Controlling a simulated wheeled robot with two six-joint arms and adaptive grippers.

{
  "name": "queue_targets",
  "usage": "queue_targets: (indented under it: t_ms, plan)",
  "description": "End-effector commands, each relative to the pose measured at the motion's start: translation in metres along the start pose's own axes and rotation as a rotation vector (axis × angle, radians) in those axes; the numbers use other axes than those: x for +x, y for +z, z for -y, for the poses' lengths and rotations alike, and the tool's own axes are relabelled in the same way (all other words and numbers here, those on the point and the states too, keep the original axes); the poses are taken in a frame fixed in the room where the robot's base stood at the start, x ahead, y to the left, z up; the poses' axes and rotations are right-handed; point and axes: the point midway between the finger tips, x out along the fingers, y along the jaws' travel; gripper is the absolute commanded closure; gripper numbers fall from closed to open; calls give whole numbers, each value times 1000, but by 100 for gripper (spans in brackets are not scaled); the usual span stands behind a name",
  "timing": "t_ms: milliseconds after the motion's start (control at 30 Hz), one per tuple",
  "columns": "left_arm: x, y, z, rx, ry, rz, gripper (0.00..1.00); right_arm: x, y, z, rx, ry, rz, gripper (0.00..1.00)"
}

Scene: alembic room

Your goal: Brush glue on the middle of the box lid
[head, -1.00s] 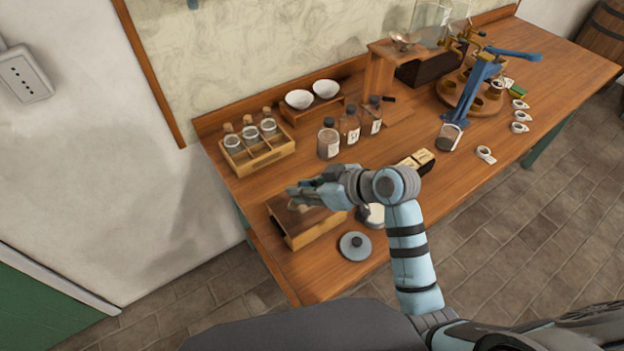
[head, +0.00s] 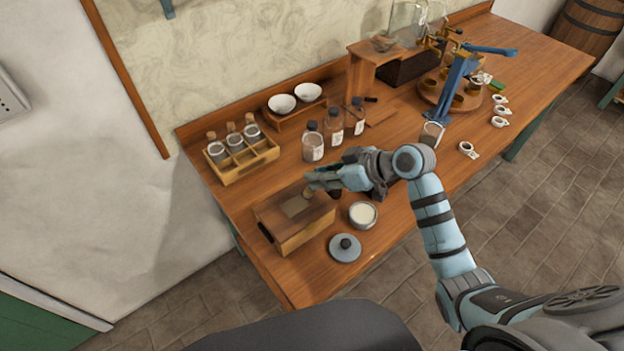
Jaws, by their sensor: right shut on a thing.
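The wooden box (head: 305,232) stands on the near left part of the table, its lid (head: 280,212) closed. A paler patch (head: 297,206) shows around the middle of the lid. My right gripper (head: 316,184) is over the lid's far right edge, shut on a small brush (head: 307,194). Only a little tan end of the brush shows, close to the lid; I cannot tell whether it touches. An open grey pot (head: 363,215) with cream-coloured glue stands right of the box. Its grey knobbed lid (head: 345,248) lies on the table in front. My left gripper is out of view.
A wooden rack of corked jars (head: 242,160) stands behind the box. Brown bottles (head: 334,128) and two white bowls (head: 282,104) are farther back. A blue press (head: 458,88) stands at the right. The table's front edge is close to the pot lid.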

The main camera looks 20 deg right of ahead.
Motion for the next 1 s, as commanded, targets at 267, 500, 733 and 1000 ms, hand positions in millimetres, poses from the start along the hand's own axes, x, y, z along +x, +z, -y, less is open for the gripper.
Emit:
queue_targets:
  t_ms: [267,500,733,1000]
  plan:
    - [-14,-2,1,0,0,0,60,-3,1,12,1,-4,-1,100]
    - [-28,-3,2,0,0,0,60,6,-7,39,1,-3,-2,100]
    - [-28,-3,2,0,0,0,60,12,-7,51,0,-3,-1,100]
    - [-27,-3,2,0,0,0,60,23,-12,78,0,-2,-1,100]
